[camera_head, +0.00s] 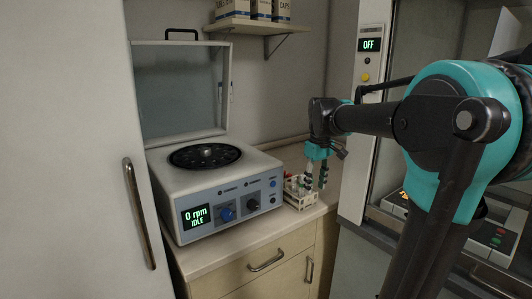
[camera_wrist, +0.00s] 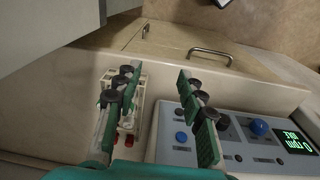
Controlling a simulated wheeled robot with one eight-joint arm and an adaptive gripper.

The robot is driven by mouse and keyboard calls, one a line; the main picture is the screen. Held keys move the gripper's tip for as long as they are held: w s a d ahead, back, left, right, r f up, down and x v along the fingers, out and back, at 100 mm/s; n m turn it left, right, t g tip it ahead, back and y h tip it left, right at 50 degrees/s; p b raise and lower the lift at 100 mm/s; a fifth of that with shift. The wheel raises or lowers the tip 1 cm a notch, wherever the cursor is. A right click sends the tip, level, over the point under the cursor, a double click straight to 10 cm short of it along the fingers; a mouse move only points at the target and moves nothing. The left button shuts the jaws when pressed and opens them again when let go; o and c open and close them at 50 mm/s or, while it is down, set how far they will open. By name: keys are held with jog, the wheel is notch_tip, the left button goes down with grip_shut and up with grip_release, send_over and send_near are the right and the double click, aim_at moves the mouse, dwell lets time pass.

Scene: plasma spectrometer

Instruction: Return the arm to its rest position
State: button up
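My arm reaches in from the right of the head view, bent at the elbow. My gripper (camera_head: 316,182) points down above the counter, just right of and over a small white tube rack (camera_head: 299,201). In the wrist view my gripper (camera_wrist: 157,105) has its two green fingers wide apart with nothing between them. The rack (camera_wrist: 138,100) shows beside and partly behind the left finger, with red-capped tubes near its lower end. Whether a finger touches the rack is unclear.
A centrifuge (camera_head: 215,190) stands left of the rack, its lid (camera_head: 180,95) raised and its display reading 0 rpm IDLE. A shelf (camera_head: 258,27) with boxes hangs above. A cabinet panel reading OFF (camera_head: 371,45) stands right of the gripper. Drawers (camera_head: 265,266) lie below the counter.

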jog(key=s+d+f+m+t, duration=0.2)
jog(key=s+f+m, duration=0.4)
jog(key=s+f, duration=1.3)
notch_tip(320, 180, down, 4)
jog(key=shift+d+r+m+t, duration=0.15)
jog(key=shift+d+m+t, duration=0.2)
jog(key=shift+t, duration=0.25)
